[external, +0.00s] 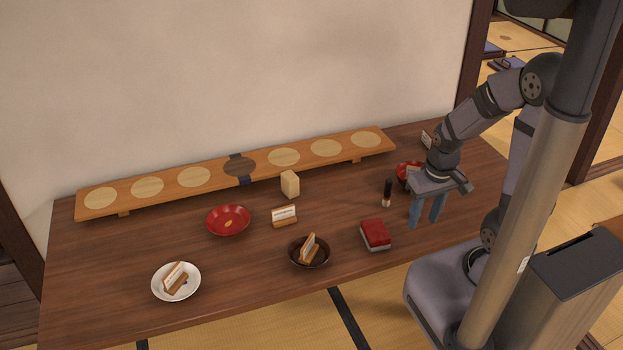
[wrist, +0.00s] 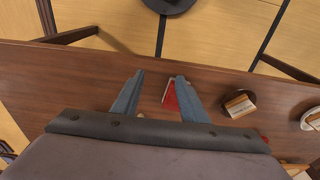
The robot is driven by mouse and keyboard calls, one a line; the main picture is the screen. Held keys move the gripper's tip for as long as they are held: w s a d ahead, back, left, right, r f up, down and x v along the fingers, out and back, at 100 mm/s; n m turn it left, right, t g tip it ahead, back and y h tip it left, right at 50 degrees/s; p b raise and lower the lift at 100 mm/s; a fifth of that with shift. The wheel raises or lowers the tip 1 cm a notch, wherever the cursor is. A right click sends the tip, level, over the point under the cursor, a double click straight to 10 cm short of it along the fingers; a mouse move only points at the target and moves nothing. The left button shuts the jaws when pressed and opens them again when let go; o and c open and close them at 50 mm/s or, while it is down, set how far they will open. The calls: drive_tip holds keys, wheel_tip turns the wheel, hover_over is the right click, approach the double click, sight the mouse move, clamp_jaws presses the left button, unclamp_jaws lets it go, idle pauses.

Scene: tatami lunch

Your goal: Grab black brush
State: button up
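The black brush (external: 388,188) stands upright on the dark wooden table, with a pale lower end, in the external view. My gripper (external: 423,224) is to the right of the brush and apart from it. Its two blue-grey fingers point down, spread open, with nothing visible between them. In the wrist view my gripper (wrist: 159,76) also shows its fingers apart. I cannot make out the brush in the wrist view; the gripper body covers much of that picture.
A red-topped box (external: 375,233) lies in front of the brush. A red dish (external: 402,170) sits behind it, partly hidden by my arm. A dark bowl (external: 309,264), a red plate (external: 228,220), a white plate (external: 158,286) and a cream block (external: 290,184) stand further left. A long raised board (external: 218,170) lines the back.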

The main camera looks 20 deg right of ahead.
sight(390, 187)
drive_tip(key=w+f+t, duration=0.2)
drive_tip(key=w+t, duration=0.1)
drive_tip(key=w, duration=0.2)
drive_tip(key=w+d+f+t, duration=0.1)
drive_tip(key=w+f+t, duration=0.2)
drive_tip(key=w, duration=0.2)
drive_tip(key=w+d+f+t, duration=0.1)
drive_tip(key=w+f+t, duration=0.2)
drive_tip(key=w, duration=0.3)
drive_tip(key=shift+d+f+m+h, duration=0.15)
drive_tip(key=shift+d+m+h, duration=0.05)
drive_tip(key=shift+m+h, duration=0.1)
drive_tip(key=shift+w+d+t, duration=0.2)
drive_tip(key=shift+w+t, duration=0.2)
drive_tip(key=shift+t, duration=0.4)
drive_tip(key=shift+d+r+t+b, duration=0.15)
drive_tip(key=shift+r+t+b, duration=0.15)
drive_tip(key=shift+r+t, duration=0.45)
drive_tip(key=shift+b+x, duration=0.5)
drive_tip(key=shift+x, duration=0.65)
drive_tip(key=shift+w+d+f+p, duration=0.15)
drive_tip(key=shift+w+p, duration=0.3)
drive_tip(key=shift+w, duration=0.15)
drive_tip(key=shift+p+x, duration=0.6)
drive_tip(key=shift+x, duration=1.4)
clamp_jaws()
